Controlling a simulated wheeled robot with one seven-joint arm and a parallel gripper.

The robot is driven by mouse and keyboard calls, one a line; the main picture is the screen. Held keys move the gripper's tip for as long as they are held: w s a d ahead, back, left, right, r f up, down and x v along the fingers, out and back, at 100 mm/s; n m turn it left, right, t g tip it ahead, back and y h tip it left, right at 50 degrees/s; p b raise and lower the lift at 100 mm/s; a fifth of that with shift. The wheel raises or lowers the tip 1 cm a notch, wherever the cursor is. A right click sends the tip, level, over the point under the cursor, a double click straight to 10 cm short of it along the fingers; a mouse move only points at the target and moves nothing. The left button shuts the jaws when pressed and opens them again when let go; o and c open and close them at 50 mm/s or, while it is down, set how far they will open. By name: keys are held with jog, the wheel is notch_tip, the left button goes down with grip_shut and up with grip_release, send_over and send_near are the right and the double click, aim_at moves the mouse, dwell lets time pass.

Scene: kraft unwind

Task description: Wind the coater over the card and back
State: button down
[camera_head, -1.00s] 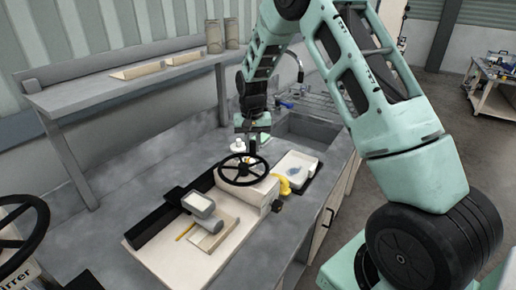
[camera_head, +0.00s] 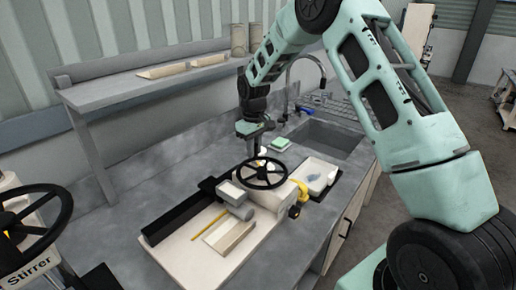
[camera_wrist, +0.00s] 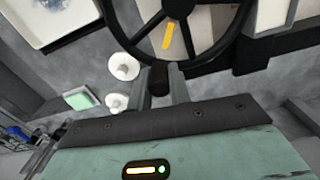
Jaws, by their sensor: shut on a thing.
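The coater's cream base (camera_head: 180,255) lies on the grey counter with a black rail along its back edge. Its black handwheel (camera_head: 266,172) stands on a cream block; the wheel also fills the top of the wrist view (camera_wrist: 137,20). A pale carriage with a grey roller (camera_head: 240,211) sits close to the wheel block. The beige card (camera_head: 229,236) lies on the base in front of the roller, mostly uncovered. My gripper (camera_head: 256,150) is at the wheel's far rim. In the wrist view, its fingers (camera_wrist: 163,80) are shut on the wheel's black crank knob (camera_wrist: 159,82).
A yellow pencil-like stick (camera_head: 208,223) lies beside the card. The sink (camera_head: 335,138) is behind. A stirrer with its own handwheel (camera_head: 30,225) stands at left.

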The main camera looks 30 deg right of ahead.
jog(key=shift+a+n, duration=0.25)
jog(key=shift+n, duration=0.15)
jog(key=c, duration=1.3)
grip_release()
notch_tip(320, 180, up, 17)
jog(key=b, duration=0.3)
jog(key=shift+r+b, duration=0.2)
jog(key=shift+b, duration=0.1)
